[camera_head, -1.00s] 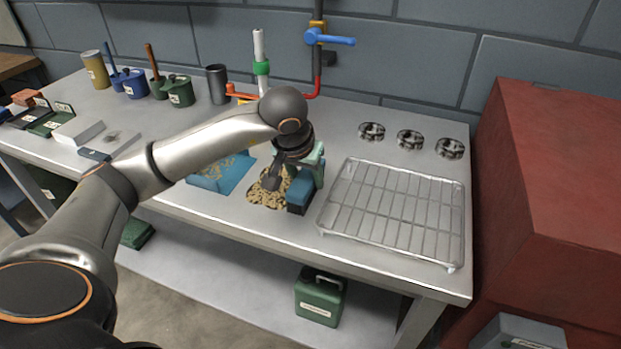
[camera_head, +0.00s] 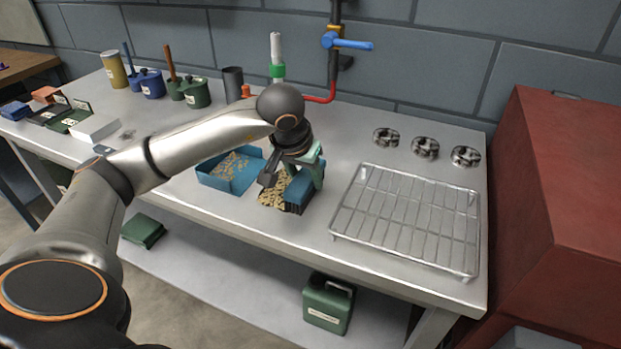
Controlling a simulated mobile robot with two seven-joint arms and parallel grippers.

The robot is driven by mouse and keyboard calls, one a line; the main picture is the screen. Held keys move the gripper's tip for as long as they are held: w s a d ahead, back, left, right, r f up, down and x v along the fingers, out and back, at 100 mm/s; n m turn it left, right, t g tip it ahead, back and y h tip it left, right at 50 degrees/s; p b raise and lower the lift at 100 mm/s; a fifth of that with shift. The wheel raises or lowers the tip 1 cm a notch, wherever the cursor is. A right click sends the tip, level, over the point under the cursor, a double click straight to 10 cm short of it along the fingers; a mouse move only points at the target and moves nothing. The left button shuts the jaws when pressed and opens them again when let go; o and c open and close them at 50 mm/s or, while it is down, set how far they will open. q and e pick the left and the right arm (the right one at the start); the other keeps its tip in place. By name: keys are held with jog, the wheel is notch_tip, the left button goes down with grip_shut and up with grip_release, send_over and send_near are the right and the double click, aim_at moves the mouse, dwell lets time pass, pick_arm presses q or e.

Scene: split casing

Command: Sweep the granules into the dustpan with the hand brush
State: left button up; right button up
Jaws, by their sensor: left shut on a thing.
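The blue dustpan (camera_head: 243,181) lies on the bench and has some tan granules (camera_head: 228,164) in it. More granules (camera_head: 272,197) lie in a pile on the bench just right of the dustpan. My left gripper (camera_head: 285,172) is shut on the hand brush (camera_head: 302,192), a blue block with dark bristles and a pale green part on top. The brush stands at the right side of the pile, bristles down by the bench. The gripper and wrist hide part of the pile and of the brush. My right gripper is not in view.
A wire rack (camera_head: 408,218) lies right of the brush, close to it. Several metal round pieces (camera_head: 425,148) sit behind the rack. A pipe with a blue valve handle (camera_head: 347,43) rises at the back. A red cabinet (camera_head: 560,180) stands at the right.

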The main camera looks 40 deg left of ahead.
pick_arm(q)
jog(key=shift+s+a+f, duration=0.1)
jog(key=shift+a+f, duration=0.05)
jog(key=shift+s+a, duration=0.15)
jog(key=shift+a, duration=0.5)
jog(key=shift+a, duration=0.1)
jog(key=shift+s+a+b, duration=0.15)
jog(key=shift+a+b, duration=0.25)
jog(key=shift+a, duration=0.2)
jog(key=shift+a, duration=0.1)
jog(key=shift+s+a, duration=0.15)
jog(key=shift+a, duration=0.45)
jog(key=shift+s+a+b, duration=0.15)
jog(key=shift+a+b, duration=0.3)
jog(key=shift+a, duration=0.25)
